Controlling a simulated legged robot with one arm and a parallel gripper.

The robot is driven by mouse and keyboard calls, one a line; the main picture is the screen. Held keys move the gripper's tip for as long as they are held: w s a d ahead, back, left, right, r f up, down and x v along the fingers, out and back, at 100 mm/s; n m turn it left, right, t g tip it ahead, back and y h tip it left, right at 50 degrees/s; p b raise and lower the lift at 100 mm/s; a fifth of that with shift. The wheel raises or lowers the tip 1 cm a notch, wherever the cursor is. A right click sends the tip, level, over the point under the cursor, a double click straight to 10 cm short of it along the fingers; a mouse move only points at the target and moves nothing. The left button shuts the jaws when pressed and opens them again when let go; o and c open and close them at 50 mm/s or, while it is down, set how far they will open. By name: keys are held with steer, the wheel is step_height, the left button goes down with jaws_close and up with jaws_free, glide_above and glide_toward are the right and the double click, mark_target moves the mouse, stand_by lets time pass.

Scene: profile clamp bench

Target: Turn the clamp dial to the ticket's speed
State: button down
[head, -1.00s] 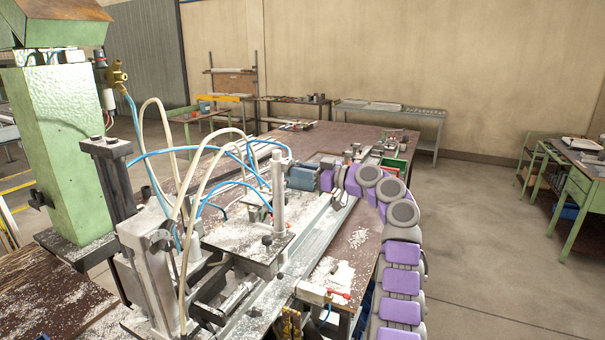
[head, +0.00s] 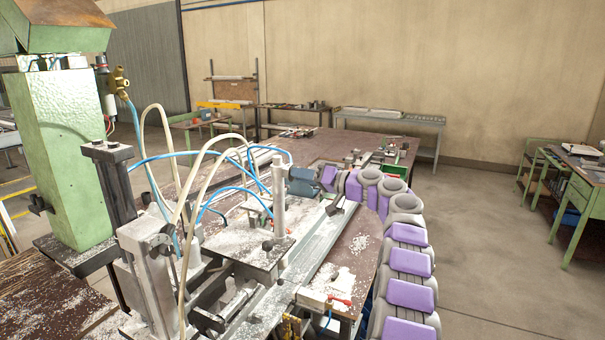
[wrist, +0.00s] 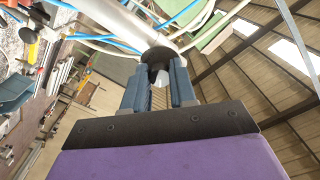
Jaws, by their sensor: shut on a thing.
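A black round knob (wrist: 158,54), which appears to be the clamp dial, sits on the bright metal post (wrist: 120,22) in the wrist view. My gripper (wrist: 160,72) has its two blue-grey fingers shut on this knob from both sides. In the head view my gripper (head: 290,181) reaches in from the right to the upright metal post (head: 279,205) of the clamp fixture. The knob is hidden there behind the fingers and post. No scale or marking on the knob is readable. I cannot make out a ticket in either view.
Blue and cream hoses (head: 185,180) loop over the fixture close to my gripper. A green machine column (head: 65,150) stands at the left. The floor (head: 480,240) to the right is clear.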

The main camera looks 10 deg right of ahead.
steer(key=shift+r+m+p, duration=0.15)
steer(key=shift+m+p, duration=0.35)
steer(key=shift+m, duration=0.3)
steer(key=c, duration=1.3)
jaws_free()
steer(key=shift+o, duration=0.8)
steer(key=shift+w+d+f, duration=0.1)
steer(key=shift+w+f, duration=0.1)
steer(key=shift+f, duration=0.05)
steer(key=shift+o, duration=1.2)
steer(key=shift+s+r, duration=0.1)
steer(key=shift+d, duration=0.1)
steer(key=v, duration=1.7)
steer(key=shift+d+p, duration=0.15)
steer(key=shift+p, duration=0.25)
